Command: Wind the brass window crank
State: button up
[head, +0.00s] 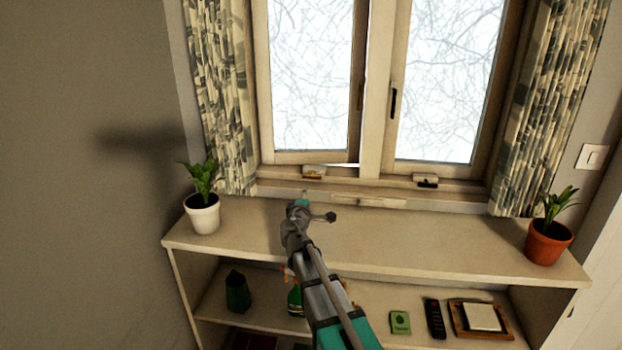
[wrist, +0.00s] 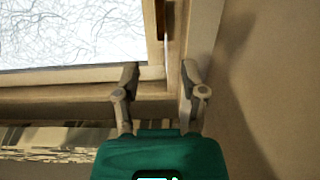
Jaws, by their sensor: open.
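The brass window crank (head: 314,171) is a small tan and brass-coloured fitting on the sill below the left window pane. A darker fitting (head: 425,181) sits on the sill below the right pane. My gripper (head: 302,203) is over the shelf top, just in front of and below the brass crank, apart from it as far as I can tell. In the wrist view, my gripper (wrist: 160,72) has its two fingers spread with nothing between them. The window frame and sill lie beyond them. I cannot make out the crank in the wrist view.
A white-potted plant (head: 203,213) stands at the left of the shelf top (head: 400,230), an orange-potted plant (head: 549,242) at the right. Patterned curtains (head: 222,90) flank the window. The shelf below holds a green box (head: 400,322), a remote (head: 434,318) and other items.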

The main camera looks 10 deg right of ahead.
aim_at(312, 178)
jog(key=shift+x, duration=6.8)
grip_shut()
